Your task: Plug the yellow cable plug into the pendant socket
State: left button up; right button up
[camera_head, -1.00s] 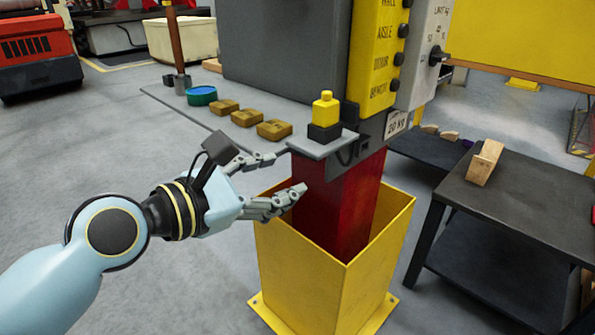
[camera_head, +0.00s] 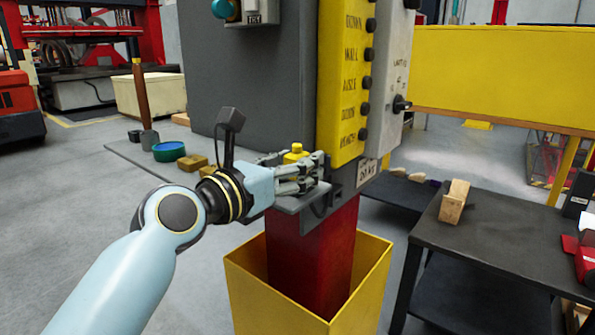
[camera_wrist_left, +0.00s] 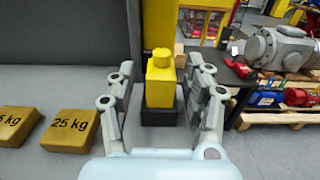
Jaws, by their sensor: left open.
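The yellow plug (camera_head: 296,150) stands upright in a black holder on the grey shelf at the front of the column; its top shows in the head view. In the left wrist view the yellow plug (camera_wrist_left: 160,82) and the black holder (camera_wrist_left: 161,112) are in full sight. My left gripper (camera_head: 300,172) is open, its fingers on both sides of the plug, with small gaps visible in the left wrist view. The yellow panel with black knobs (camera_head: 352,85) is above the shelf. I cannot make out the pendant socket. My right gripper is not in view.
A yellow bin-like guard (camera_head: 250,280) surrounds the red column foot (camera_head: 312,255). A dark table (camera_head: 500,220) with a wooden block (camera_head: 454,201) stands at right.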

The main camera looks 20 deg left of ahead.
pick_arm(q)
jog(key=shift+w+d, duration=0.1)
jog(key=shift+w, duration=0.2)
jog(key=shift+c, duration=0.5)
grip_shut()
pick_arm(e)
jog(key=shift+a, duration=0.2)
